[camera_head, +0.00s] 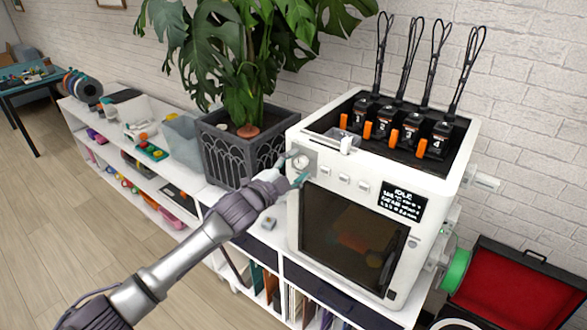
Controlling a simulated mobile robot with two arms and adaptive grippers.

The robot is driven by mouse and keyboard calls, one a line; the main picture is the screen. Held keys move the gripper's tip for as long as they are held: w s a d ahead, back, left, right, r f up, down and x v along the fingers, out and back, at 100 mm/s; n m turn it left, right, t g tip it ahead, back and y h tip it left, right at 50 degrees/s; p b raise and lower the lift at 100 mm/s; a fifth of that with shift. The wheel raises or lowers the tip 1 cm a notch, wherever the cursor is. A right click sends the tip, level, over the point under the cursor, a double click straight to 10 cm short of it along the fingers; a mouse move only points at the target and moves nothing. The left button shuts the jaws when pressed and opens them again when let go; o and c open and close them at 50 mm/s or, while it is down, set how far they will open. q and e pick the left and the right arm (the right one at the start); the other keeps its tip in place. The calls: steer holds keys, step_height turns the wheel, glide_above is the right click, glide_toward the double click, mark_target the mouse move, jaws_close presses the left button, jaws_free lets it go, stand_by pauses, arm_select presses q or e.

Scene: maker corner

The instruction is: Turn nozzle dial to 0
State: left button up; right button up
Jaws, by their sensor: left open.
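The nozzle dial (300,162) is a small round pale knob on a grey panel at the upper left of the front of the white printer (293,205). Its marks are too small to read. My left gripper (297,177) is open at the dial's lower left, with its teal fingertips close to the panel. I cannot tell whether they touch the dial. My right gripper is not in view.
Several square buttons (343,178) run right of the dial, then a display (401,201) reading IDLE. A plant pot (238,155) stands close left of the printer. An open red-lined case (515,285) and green spool (456,270) are at right.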

arm_select(q)
steer(key=v, duration=1.2)
steer(key=a+f+n+g+y+b, duration=0.1)
steer(key=a+f+n+y+b, duration=0.2)
steer(key=f, duration=1)
steer(key=a+f+n+g+y+b, duration=0.1)
steer(key=a+f+n+y, duration=0.3)
steer(key=f, duration=0.9)
steer(key=s+a+f+n+g+y+b, duration=0.1)
steer(key=s+a+f, duration=0.15)
steer(key=f, duration=0.45)
steer(key=s+a+f+n+g+b, duration=0.1)
steer(key=s+a+f+n, duration=0.1)
steer(key=s+f, duration=0.35)
steer(key=s+a+f+n+g+y, duration=0.1)
steer(key=s+a+f, duration=0.15)
steer(key=f, duration=0.65)
steer(key=s+f+n+g+b, duration=0.1)
steer(key=s+f+n+g, duration=0.1)
steer(key=s+f, duration=0.6)
steer(key=s+a+f+n+g+y+b, duration=0.1)
steer(key=s+f, duration=0.8)
steer(key=s, duration=1.1)
steer(key=s+a+f+n+g+b, duration=0.1)
steer(key=s+f+n+g+b, duration=0.1)
steer(key=s+f+g, duration=0.3)
steer(key=s+f, duration=0.4)
steer(key=s, duration=0.6)
steer(key=shift+a+n+g+y, duration=0.15)
steer(key=shift+n+g+y, duration=0.15)
